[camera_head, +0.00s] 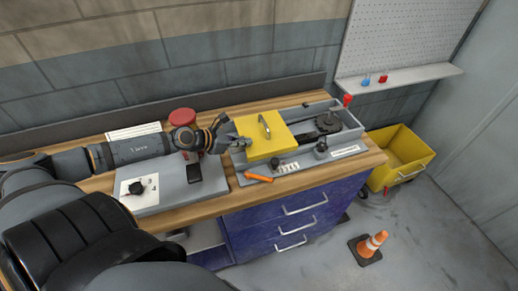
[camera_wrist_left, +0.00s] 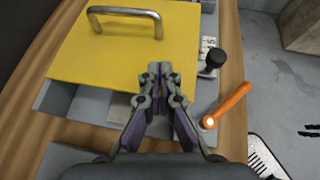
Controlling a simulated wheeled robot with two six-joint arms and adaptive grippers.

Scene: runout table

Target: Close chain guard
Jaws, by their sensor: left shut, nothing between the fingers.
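The yellow chain guard (camera_head: 265,139) with a metal handle on top sits over the left part of a long grey housing (camera_head: 288,172). The right part of the housing is uncovered, and a dark round mechanism (camera_head: 328,122) shows there. My left gripper (camera_head: 232,140) is shut and empty at the guard's left side. In the left wrist view my gripper (camera_wrist_left: 160,72) has its fingertips together at the near edge of the yellow guard (camera_wrist_left: 100,50). Whether the tips touch the guard is unclear. The handle (camera_wrist_left: 125,12) is beyond the fingertips. My right gripper is not in view.
An orange lever (camera_head: 258,178) and black knobs (camera_head: 321,147) line the housing's front. A red knob (camera_head: 347,100) stands at its right end. A grey control box (camera_head: 168,190) and a red button (camera_head: 182,117) lie left. A yellow cart (camera_head: 400,155) and cone (camera_head: 373,243) stand on the floor.

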